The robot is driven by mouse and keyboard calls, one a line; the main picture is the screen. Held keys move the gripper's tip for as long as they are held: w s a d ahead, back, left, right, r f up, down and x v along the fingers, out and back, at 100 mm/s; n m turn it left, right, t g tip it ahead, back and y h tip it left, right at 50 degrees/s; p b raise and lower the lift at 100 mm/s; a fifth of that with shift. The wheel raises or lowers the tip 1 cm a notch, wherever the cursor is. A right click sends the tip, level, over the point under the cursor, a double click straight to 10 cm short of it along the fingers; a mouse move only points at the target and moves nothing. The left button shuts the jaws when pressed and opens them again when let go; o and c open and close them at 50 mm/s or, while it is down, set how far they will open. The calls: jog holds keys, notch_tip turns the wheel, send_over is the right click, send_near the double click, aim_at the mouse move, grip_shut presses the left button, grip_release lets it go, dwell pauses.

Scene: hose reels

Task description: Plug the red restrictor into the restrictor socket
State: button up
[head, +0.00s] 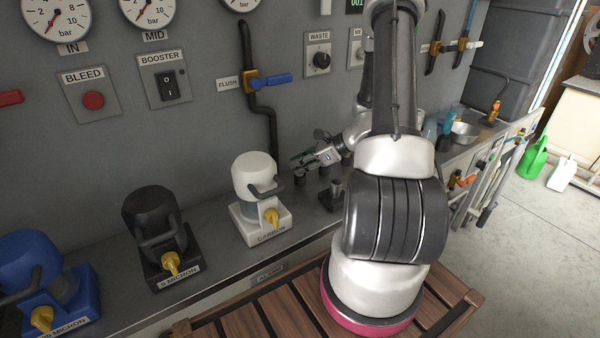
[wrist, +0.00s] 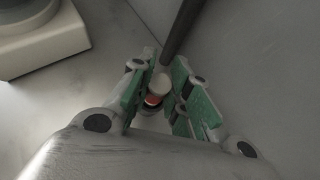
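My gripper (head: 304,157) is low over the counter beside the wall, to the right of the white CARBON filter. In the wrist view my gripper's two green-padded fingers (wrist: 165,75) stand apart. Between them is a small round part with a pale top and a red band, which looks like the red restrictor (wrist: 155,98). I see no clear contact on both sides of it. Its lower end is partly hidden. Several short dark posts stand near my gripper in the head view, one of them just below it (head: 300,178). I cannot tell which is the restrictor socket.
The CARBON filter (head: 256,182) stands close left of my gripper. A black filter (head: 154,220) and a blue one (head: 32,262) stand further left. A dark pipe (head: 272,135) runs down the wall behind. A dark block with a grey post (head: 334,196) is in front.

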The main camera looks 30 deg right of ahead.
grip_shut()
